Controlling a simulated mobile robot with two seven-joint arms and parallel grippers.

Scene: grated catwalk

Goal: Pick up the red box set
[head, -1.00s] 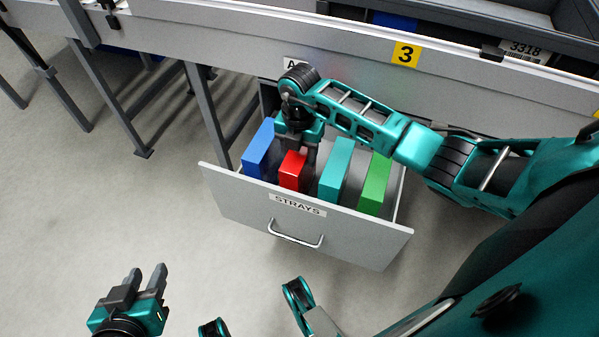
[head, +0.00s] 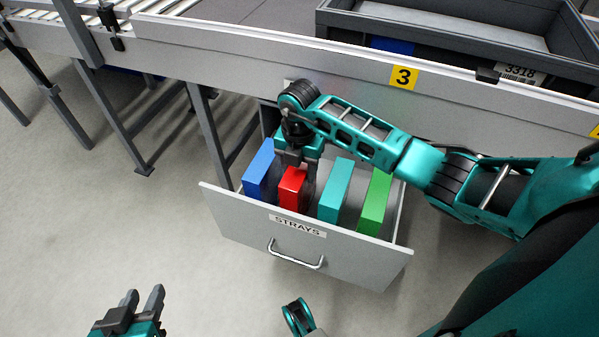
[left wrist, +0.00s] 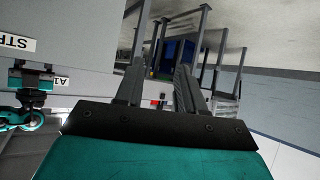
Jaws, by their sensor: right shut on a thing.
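The red box set (head: 292,188) stands upright in an open drawer labelled STRAYS (head: 226,209), between a blue box (head: 258,172) and a teal box (head: 335,191). My right gripper (head: 294,166) is over the red box from above, shut on its upper part. The fingers partly hide the box, and the drawer front hides its base. My left gripper (head: 143,303) is at the lower left, away from the drawer, with its fingers apart and nothing between them. Its open fingers also show in the left wrist view (left wrist: 160,88).
A green box (head: 375,200) stands at the right in the drawer. A dark grey tote (head: 450,45) labelled 3318 sits on top. The floor at left is clear.

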